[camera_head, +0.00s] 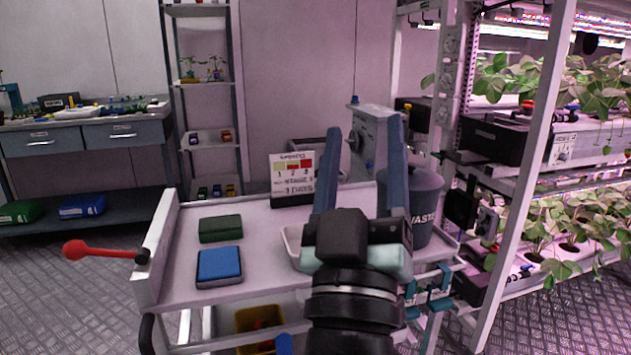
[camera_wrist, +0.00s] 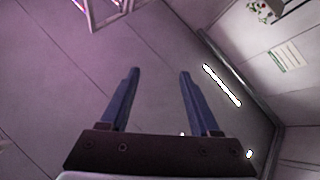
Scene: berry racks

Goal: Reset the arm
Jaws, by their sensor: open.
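My gripper (camera_head: 362,150) is raised above the cart in the head view, its two long blue-grey fingers pointing up and spread wide apart. Nothing is between the fingers. My arm and gripper hide part of the cart's right half.
Below is a white cart (camera_head: 275,234) with a green box (camera_head: 220,228), a blue box (camera_head: 219,265), a white tray (camera_head: 291,246), a sign (camera_head: 292,176) and a dark waste bin (camera_head: 424,205). A plant rack (camera_head: 520,200) stands close on the right.

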